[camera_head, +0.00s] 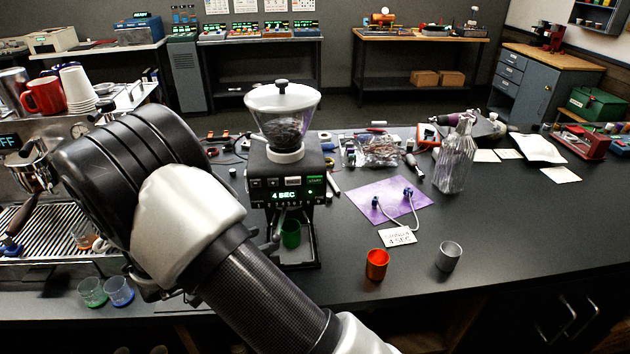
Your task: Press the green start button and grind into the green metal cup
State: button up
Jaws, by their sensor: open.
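The black grinder (262,170) stands mid-counter with a clear hopper (283,112) of dark beans on top. Its display (284,195) reads 4 SEC. A small green-lit start button (315,181) is at the right of its front panel. The green metal cup (291,235) stands upright under the spout, on the grinder's base. My arm crosses the left foreground and hides most of my gripper (268,243). A dark part of it shows just left of the cup, low by the grinder; its jaws are open. I cannot tell whether it touches anything.
An orange cup (377,264) and a grey cup (449,256) stand on the counter at right. A card (398,237) and a purple mat (372,198) with a cable lie behind them. A glass bottle (455,160) stands farther right. An espresso machine (40,222) is at left.

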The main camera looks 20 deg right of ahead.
grip_shut()
dwell(1.8)
